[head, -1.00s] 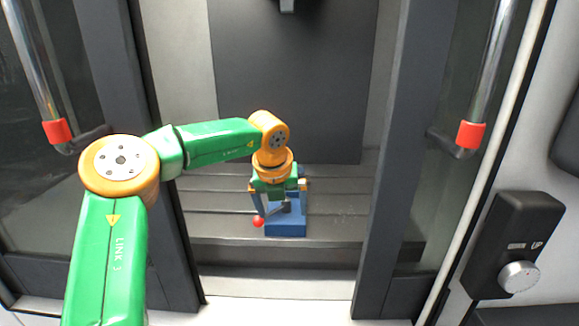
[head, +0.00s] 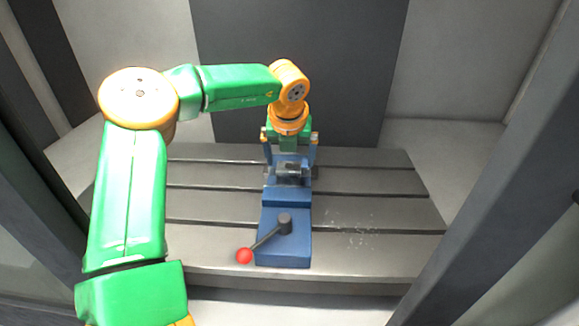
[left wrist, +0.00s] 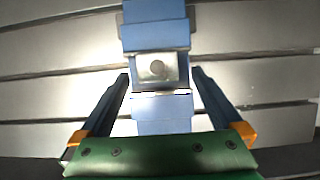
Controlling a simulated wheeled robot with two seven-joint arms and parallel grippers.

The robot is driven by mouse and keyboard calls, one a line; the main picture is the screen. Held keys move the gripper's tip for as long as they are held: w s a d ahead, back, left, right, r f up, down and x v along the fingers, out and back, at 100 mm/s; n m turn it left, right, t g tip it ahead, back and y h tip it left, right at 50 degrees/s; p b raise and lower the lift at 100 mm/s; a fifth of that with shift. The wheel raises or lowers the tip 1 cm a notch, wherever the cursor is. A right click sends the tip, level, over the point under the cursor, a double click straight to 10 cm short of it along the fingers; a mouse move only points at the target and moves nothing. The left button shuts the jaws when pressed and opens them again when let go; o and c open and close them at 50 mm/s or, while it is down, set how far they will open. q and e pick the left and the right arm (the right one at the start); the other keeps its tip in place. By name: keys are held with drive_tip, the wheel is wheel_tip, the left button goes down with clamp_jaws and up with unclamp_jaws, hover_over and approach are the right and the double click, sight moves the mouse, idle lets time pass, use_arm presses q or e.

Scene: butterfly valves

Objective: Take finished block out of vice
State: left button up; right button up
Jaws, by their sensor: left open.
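The blue vice (head: 268,250) stands on the grey slotted table, its handle with a red ball (head: 244,256) pointing to the near left. A grey metal block (head: 291,171) sits between the vice jaws, partly hidden in the head view. My left gripper (head: 290,160) is open above the far part of the vice. In the left wrist view the fingers of my left gripper (left wrist: 161,76) stand apart on either side of the vice, not touching the block.
The slotted table (head: 375,215) is clear on both sides of the vice, with some pale specks at right. A dark back panel (head: 300,70) rises behind. A dark door frame (head: 500,200) stands at right, and another at left.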

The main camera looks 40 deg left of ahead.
sight(289, 166)
use_arm(q)
drive_tip(key=p+x, duration=0.2)
drive_tip(key=x, duration=0.3)
drive_tip(key=shift+s+a, duration=0.15)
drive_tip(key=shift+a, duration=0.05)
drive_tip(key=shift+f, duration=0.1)
drive_tip(key=shift+d, duration=0.1)
drive_tip(key=c, duration=0.7)
clamp_jaws()
